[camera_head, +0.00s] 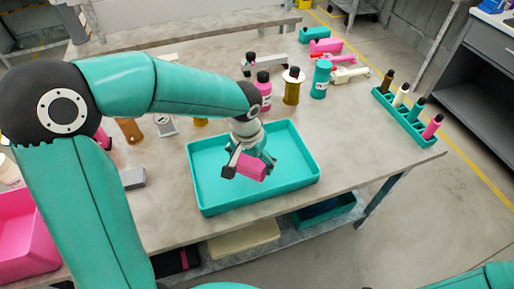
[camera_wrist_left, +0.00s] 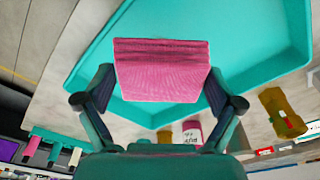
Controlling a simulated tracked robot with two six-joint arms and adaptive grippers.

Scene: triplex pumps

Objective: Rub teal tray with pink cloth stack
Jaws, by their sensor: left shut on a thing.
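The teal tray (camera_head: 302,178) lies on the grey table near its front edge. It also shows in the left wrist view (camera_wrist_left: 262,40), filling much of the upper part. My left gripper (camera_head: 247,168) is over the middle of the tray and is shut on the pink cloth stack (camera_head: 252,169). In the left wrist view the pink cloth stack (camera_wrist_left: 160,72) sits between the two fingers (camera_wrist_left: 160,92), its layered edge facing up in the picture. I cannot tell whether the stack touches the tray floor. My right gripper is out of view.
Behind the tray stand a pink bottle (camera_head: 263,92), an amber bottle (camera_head: 292,88) and a teal bottle (camera_head: 321,80). A teal rack (camera_head: 406,122) with several bottles is at the table's right end. A pink bin (camera_head: 25,235) is at the left.

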